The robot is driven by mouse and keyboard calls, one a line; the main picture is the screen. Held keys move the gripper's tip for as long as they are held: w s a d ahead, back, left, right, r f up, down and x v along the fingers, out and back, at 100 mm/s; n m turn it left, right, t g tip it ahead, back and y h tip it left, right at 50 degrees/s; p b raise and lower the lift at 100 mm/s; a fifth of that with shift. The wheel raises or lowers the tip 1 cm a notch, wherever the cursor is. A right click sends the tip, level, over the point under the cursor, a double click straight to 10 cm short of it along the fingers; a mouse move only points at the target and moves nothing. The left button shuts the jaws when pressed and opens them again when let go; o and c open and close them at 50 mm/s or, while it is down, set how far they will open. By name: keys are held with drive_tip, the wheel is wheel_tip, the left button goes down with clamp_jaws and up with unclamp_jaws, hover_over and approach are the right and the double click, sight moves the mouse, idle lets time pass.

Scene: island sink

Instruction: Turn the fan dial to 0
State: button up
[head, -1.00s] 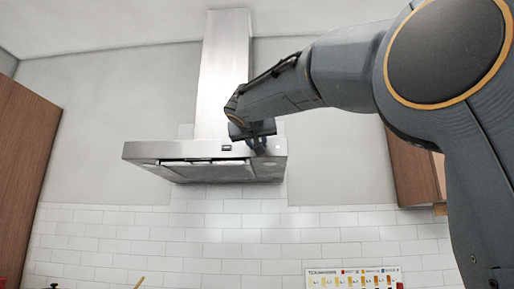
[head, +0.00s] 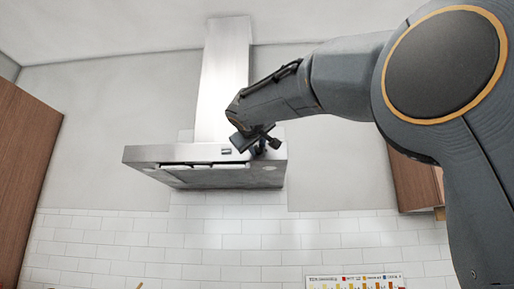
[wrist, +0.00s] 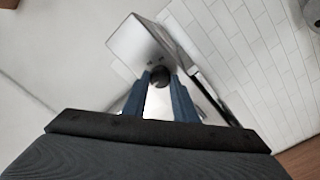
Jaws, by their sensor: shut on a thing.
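The range hood (head: 185,154) is a steel canopy with a tall chimney, at the middle of the head view. My gripper (head: 262,147) is at the right part of its front face. In the wrist view my gripper (wrist: 162,88) has its two blue fingers on either side of a small round dark dial (wrist: 160,76) on the hood's steel front (wrist: 139,43). The fingers are shut on this dial. In the head view the dial is hidden behind my gripper, and its marks cannot be read in either view.
A wooden cabinet (head: 24,165) stands at the left and another (head: 414,184) hangs to the right of the hood. White tiles (head: 130,240) cover the wall below. A chart with coloured bars (head: 355,281) shows at the bottom edge. The space left of the hood is free.

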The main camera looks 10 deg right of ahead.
idle(0.3)
drive_tip(key=o, duration=1)
drive_tip(key=shift+o, duration=0.2)
drive_tip(key=b+v, duration=0.2)
drive_tip(key=v, duration=0.6)
drive_tip(key=shift+b, duration=0.3)
drive_tip(key=shift+w, duration=0.1)
